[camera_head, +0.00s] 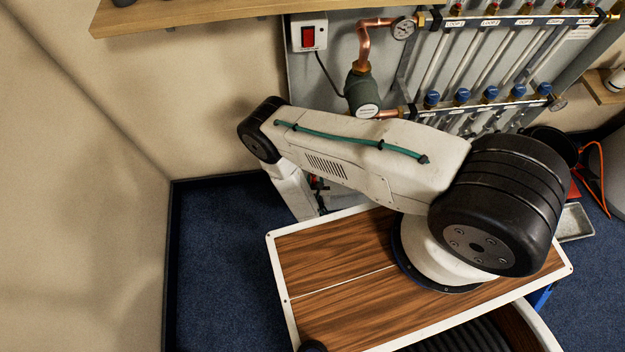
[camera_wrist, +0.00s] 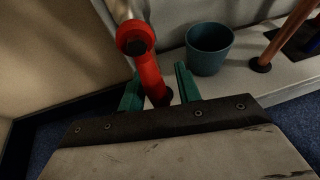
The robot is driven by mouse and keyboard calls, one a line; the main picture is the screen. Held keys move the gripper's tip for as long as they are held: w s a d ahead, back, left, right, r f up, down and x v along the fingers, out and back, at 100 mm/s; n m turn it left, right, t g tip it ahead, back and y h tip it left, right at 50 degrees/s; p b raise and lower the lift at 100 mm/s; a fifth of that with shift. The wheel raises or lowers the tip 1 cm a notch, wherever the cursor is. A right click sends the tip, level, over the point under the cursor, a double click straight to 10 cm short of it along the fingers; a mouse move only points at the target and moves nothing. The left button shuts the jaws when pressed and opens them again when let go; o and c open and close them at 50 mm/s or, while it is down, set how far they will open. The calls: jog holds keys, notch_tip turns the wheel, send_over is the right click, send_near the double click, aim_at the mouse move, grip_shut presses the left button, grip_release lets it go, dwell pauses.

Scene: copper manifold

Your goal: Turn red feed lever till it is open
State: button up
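The red feed lever (camera_wrist: 149,72) shows in the wrist view, left of centre. Its rounded upper end has a dark bolt at its middle, and its arm runs down toward my gripper (camera_wrist: 159,77). My gripper's two green fingers stand apart, one on each side of the lever's lower part, with a visible gap at the right finger. I cannot tell whether the left finger touches the lever. The lever's lower tip is partly hidden by the gripper body. In the head view my arm hides the gripper and most of the lever's area.
A teal cup (camera_wrist: 209,48) stands on a pale ledge (camera_wrist: 238,78) right of the fingers, with a copper pipe (camera_wrist: 285,35) beyond it. In the head view the copper manifold (camera_head: 480,98) and a red-switch box (camera_head: 308,36) are on the wall. A wooden shelf (camera_head: 190,18) overhangs the upper left.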

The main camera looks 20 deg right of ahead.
jog(key=shift+r, duration=0.15)
jog(key=shift+s+a+r, duration=0.1)
jog(key=shift+s+a, duration=0.1)
jog(key=shift+s, duration=0.1)
jog(key=v, duration=0.7)
jog(key=shift+d, duration=0.1)
dwell(0.3)
